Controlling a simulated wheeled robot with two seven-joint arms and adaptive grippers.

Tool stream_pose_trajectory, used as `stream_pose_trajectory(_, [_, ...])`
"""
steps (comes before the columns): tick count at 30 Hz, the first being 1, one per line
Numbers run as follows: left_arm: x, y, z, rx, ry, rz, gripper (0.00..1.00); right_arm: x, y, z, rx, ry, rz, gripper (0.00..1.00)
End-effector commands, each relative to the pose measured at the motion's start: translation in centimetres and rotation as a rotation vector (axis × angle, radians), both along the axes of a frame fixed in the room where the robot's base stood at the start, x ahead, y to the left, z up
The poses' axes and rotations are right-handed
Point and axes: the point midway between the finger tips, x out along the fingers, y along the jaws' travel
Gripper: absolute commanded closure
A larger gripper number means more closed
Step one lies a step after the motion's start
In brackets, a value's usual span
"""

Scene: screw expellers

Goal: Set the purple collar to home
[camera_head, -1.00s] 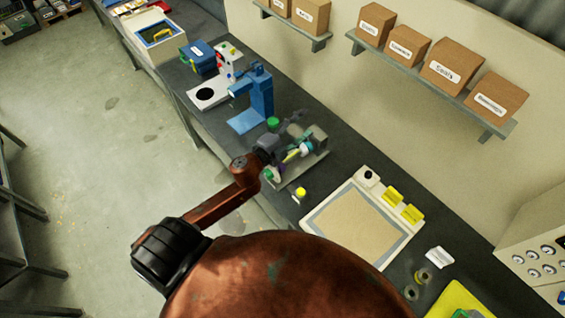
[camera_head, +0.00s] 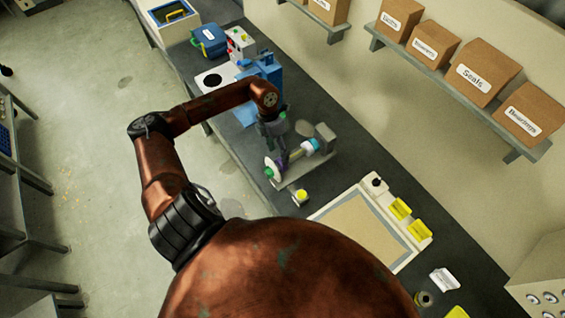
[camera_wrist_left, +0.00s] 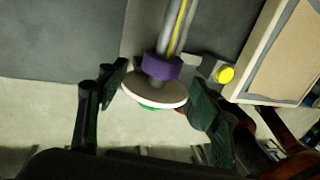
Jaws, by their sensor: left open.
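The purple collar (camera_wrist_left: 162,70) sits around a grey shaft (camera_wrist_left: 175,32) with a yellow stripe in the left wrist view, close to a pale disc (camera_wrist_left: 155,93) at the shaft's end. In the head view the purple collar (camera_head: 281,164) is small and partly hidden beneath my left gripper (camera_head: 279,147). In the wrist view the left gripper's fingers (camera_wrist_left: 160,88) are open, one on each side of the disc, with the collar just beyond them. Nothing is held between them. My right gripper is not in view.
The shaft's stand has a grey block (camera_head: 325,138) at its far end, with a cyan ring (camera_head: 313,146) near it. A yellow-topped button (camera_head: 301,195) stands in front. A blue press (camera_head: 262,75) is behind the arm. A framed tan board (camera_head: 375,232) lies to the right.

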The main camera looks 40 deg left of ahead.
Motion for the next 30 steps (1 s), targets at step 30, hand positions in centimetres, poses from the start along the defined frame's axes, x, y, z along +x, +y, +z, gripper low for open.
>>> stream_pose_trajectory(30, [-0.4, -1.9, -6.3, -0.005, -0.001, -0.002, 0.56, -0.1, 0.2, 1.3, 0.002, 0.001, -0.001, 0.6])
